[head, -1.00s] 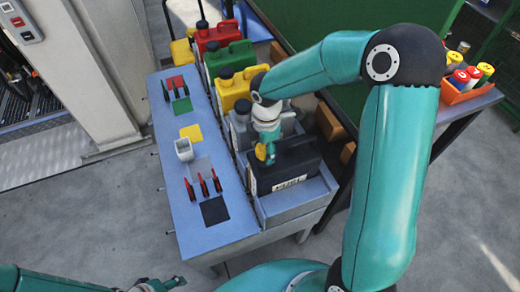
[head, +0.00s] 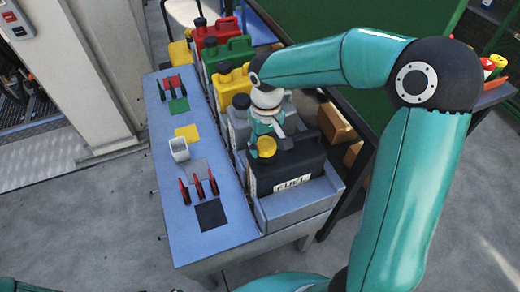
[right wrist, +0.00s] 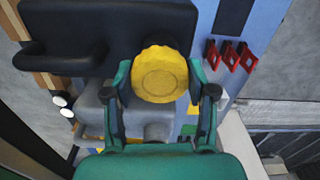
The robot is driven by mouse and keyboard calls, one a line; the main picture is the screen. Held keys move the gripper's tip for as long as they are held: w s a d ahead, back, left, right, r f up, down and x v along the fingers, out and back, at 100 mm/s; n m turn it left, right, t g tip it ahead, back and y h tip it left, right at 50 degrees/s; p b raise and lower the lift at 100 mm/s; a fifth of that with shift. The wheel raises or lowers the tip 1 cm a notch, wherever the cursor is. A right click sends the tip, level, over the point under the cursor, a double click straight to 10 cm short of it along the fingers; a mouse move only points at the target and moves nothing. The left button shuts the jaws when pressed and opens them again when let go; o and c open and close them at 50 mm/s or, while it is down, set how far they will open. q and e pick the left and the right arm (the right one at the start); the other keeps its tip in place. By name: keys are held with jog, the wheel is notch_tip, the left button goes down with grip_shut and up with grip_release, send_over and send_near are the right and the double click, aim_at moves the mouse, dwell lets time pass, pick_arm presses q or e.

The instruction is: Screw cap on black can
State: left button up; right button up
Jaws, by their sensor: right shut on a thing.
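The black can (head: 304,160), with a white "FUEL" label, stands upright in the grey-blue tray nearest me on the bench. My right gripper (head: 263,141) comes from above and is shut on a yellow cap (head: 266,147) at the can's neck end. In the right wrist view the yellow cap (right wrist: 160,74) sits between the two fingertips, overlapping the edge of the black can (right wrist: 110,35). My left gripper is not clearly in view.
Grey (head: 239,122), yellow (head: 233,88), green (head: 228,53) and red (head: 214,32) cans stand in a row behind. A white cup (head: 179,149), red pointed items (head: 199,188) and coloured squares (head: 187,132) lie on the blue bench (head: 178,215). Cardboard boxes (head: 335,124) are to the right.

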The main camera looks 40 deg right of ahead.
jog(key=m+b, duration=0.1)
jog(key=m, duration=0.5)
jog(key=shift+f+b, duration=0.1)
jog(key=shift+b, duration=0.3)
jog(key=m, duration=0.3)
jog(key=shift+m+b, duration=0.3)
jog(key=shift+b, duration=0.1)
jog(key=m, duration=0.2)
jog(key=shift+a+m, duration=0.1)
jog(key=shift+m, duration=0.3)
jog(key=o, duration=1)
